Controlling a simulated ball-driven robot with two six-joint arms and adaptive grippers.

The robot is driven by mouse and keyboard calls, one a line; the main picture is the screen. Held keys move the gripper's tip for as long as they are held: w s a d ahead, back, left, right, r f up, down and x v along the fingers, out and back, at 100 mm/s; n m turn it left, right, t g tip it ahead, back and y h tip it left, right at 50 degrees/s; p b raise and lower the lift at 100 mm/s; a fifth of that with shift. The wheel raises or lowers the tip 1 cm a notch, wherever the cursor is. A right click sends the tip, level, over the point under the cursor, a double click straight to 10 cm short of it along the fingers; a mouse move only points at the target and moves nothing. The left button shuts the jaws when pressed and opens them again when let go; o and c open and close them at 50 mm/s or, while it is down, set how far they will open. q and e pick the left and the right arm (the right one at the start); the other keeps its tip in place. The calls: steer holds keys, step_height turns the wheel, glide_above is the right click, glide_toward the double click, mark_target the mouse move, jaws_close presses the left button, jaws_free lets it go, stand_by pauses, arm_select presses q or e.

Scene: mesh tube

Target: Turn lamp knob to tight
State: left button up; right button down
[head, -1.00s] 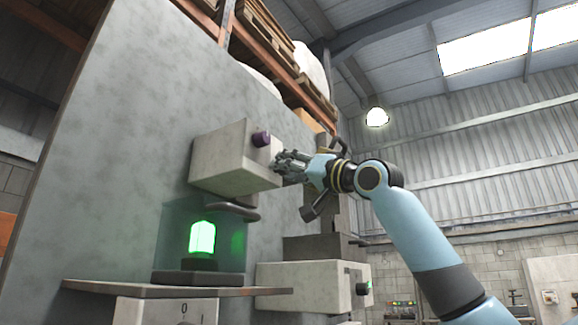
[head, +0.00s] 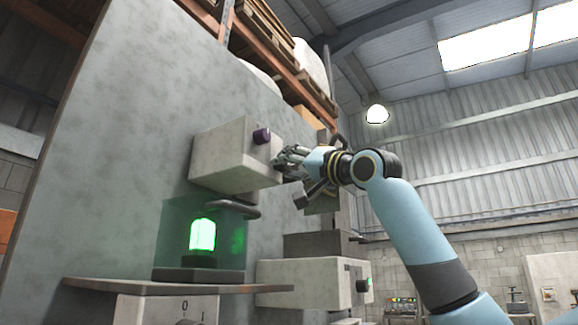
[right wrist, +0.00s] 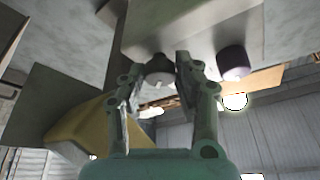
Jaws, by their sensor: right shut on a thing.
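A pale box (head: 225,160) is fixed high on the grey panel, with a purple knob (head: 261,136) on its front. My right gripper (head: 279,161) is at the box's right part, just below and right of the purple knob. In the right wrist view its two fingers (right wrist: 158,75) are shut on a dark round knob with a pale end (right wrist: 158,72). The purple knob (right wrist: 234,63) stands free to the right of the fingers there. A green lamp (head: 202,234) glows below the box. In the head view the held knob is hidden by my gripper. My left gripper is not in view.
A dark curved handle (head: 235,208) hangs under the box. A shelf (head: 150,288) juts out below the lamp. Free air lies right of the panel.

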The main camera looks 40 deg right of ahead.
steer(key=m+g+b, duration=0.1)
steer(key=m+g, duration=0.1)
steer(key=m, duration=0.5)
steer(key=m+g+b, duration=0.1)
steer(key=m+g, duration=0.2)
steer(key=m, duration=0.5)
steer(key=r+m+g+b, duration=0.1)
steer(key=m+g+b, duration=0.1)
steer(key=m, duration=0.6)
steer(key=shift+r+g+h, duration=0.1)
steer(key=shift+g+h, duration=0.2)
steer(key=shift+g, duration=0.2)
steer(key=shift+m, duration=0.3)
steer(key=c, duration=1.2)
jaws_free()
steer(key=shift+d, duration=0.1)
steer(key=v, duration=0.7)
steer(key=shift+s+r, duration=0.1)
